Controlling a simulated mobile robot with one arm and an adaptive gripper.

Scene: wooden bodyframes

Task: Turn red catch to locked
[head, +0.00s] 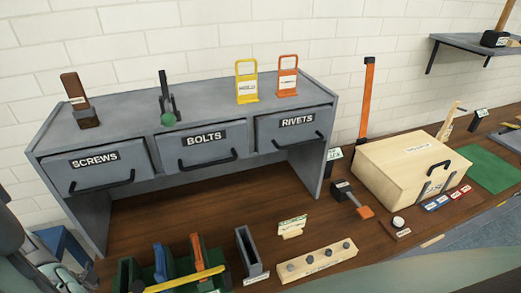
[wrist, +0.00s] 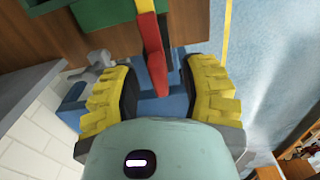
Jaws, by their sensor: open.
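The fingers have yellow ribbed backs and dark pads, and stand apart on either side of the bar. The gripper is open and I see no clear contact. Blue surfaces (wrist: 178,105) lie behind the bar. I cannot read a locked mark. In the head view the catch is not clearly visible; my arm covers the lower left corner.
A green container (wrist: 105,12) is close above the fingers in the wrist view. A grey metal part (wrist: 97,68) lies left of them. In the head view, a grey drawer unit (head: 190,110), a wooden box (head: 400,165) and a green tool holder (head: 125,275) stand on the bench.

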